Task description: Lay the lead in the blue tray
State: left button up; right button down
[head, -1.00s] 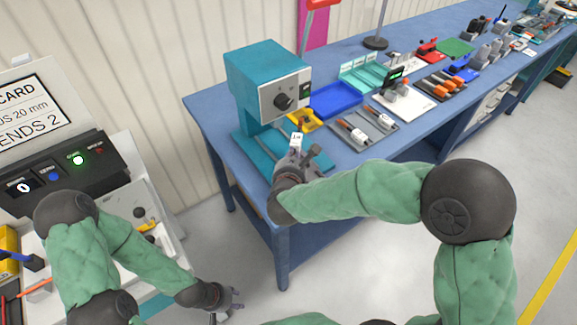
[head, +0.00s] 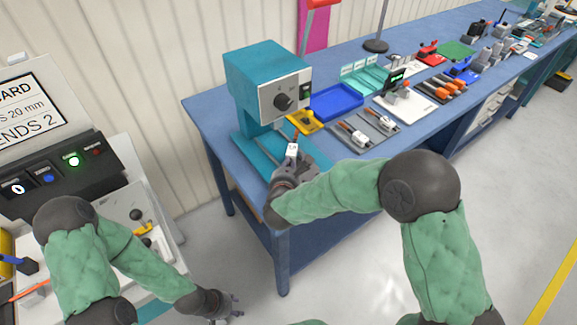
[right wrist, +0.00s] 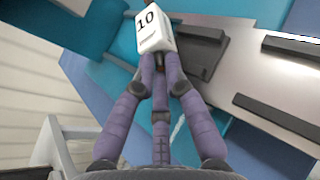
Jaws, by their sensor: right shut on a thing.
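The blue tray (head: 335,103) lies on the blue bench, right of the teal machine, and looks empty. My right gripper (head: 291,166) is at the near left end of the bench, in front of the machine and well short of the tray. It is shut on a white block (head: 292,150) marked 10, which also shows between the fingertips in the right wrist view (right wrist: 155,35). A small orange part shows just above the block in the head view. I cannot pick out the lead for certain. My left gripper (head: 232,306) is empty with its fingers apart, low by the left station.
The teal machine (head: 265,80) with a grey dial face stands close behind my right gripper. A yellow tray (head: 305,121) sits beside it. A grey holder (head: 372,132) with tools lies to the right. A control box (head: 60,175) with a green light is at left.

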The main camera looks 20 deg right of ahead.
jog(key=shift+f, duration=0.2)
jog(key=c, duration=1.3)
grip_release()
jog(key=shift+r, duration=0.1)
jog(key=shift+r, duration=0.15)
jog(key=p+v, duration=0.2)
jog(key=v, duration=1)
jog(key=shift+d, duration=0.1)
